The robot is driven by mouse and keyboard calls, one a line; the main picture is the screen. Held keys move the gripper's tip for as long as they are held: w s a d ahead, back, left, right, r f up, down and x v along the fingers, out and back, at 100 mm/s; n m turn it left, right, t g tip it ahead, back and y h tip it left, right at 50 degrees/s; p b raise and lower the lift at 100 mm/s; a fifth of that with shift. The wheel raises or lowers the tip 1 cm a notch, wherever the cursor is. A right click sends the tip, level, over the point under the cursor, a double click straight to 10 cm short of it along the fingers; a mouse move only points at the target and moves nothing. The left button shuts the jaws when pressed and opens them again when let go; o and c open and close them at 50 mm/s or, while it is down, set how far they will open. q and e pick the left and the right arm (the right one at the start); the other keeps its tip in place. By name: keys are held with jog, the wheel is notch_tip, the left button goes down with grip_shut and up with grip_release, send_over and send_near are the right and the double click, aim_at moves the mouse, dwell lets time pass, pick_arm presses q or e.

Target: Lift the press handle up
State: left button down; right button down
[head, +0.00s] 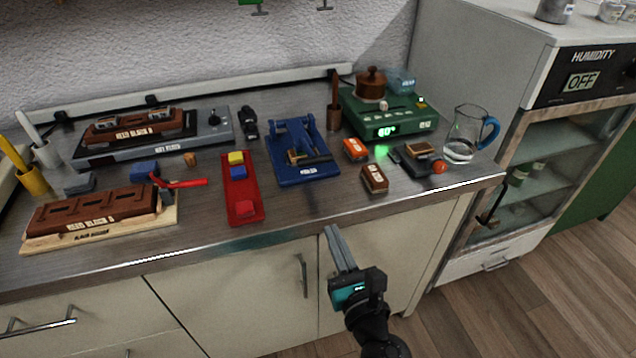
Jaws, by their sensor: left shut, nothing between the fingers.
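A red handle (182,183) projects near the brown reed block at left. I cannot tell for certain which of these is the press handle. My left gripper (332,232) is shut and empty, in front of the counter's front edge and apart from all these things. My right gripper is not in view.
A red tray (240,192) with yellow and blue blocks, a brown block (374,178) and an orange block (355,149) lie around the fixture. A green device (385,122) and a glass jug (466,135) stand at right. The counter's front strip (300,215) is clear.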

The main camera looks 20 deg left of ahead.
pick_arm(q)
jog(key=shift+r, duration=0.35)
